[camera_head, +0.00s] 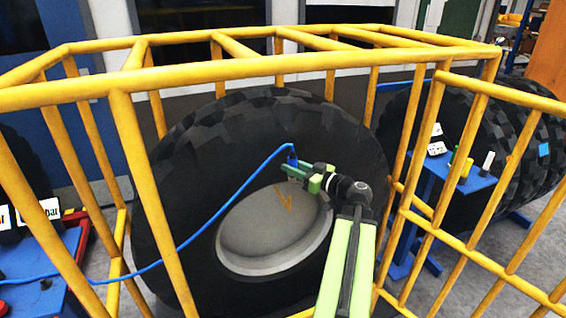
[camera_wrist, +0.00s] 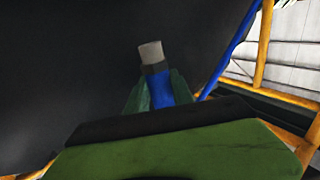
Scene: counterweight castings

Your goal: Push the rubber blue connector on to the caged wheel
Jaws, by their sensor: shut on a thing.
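The caged wheel, a big black tyre (camera_head: 185,190) with a pale grey hub (camera_head: 265,235), stands upright inside a yellow cage. My gripper (camera_head: 291,169) reaches into the cage and is in front of the tyre's upper sidewall, above the hub. It is shut on the blue connector (camera_head: 292,159). In the wrist view the blue connector (camera_wrist: 158,88) sits between my dark green fingers, its grey tip pointing away towards the dark tyre. I cannot tell whether the tip touches the rubber. A small yellow mark (camera_head: 285,199) shows on the hub.
Yellow cage bars (camera_head: 240,68) surround the wheel and my arm. A blue hose (camera_head: 215,215) runs from the connector to the lower left. Blue stands (camera_head: 470,182) with small items are at right, near other tyres (camera_head: 535,165). A blue table (camera_head: 45,290) is at left.

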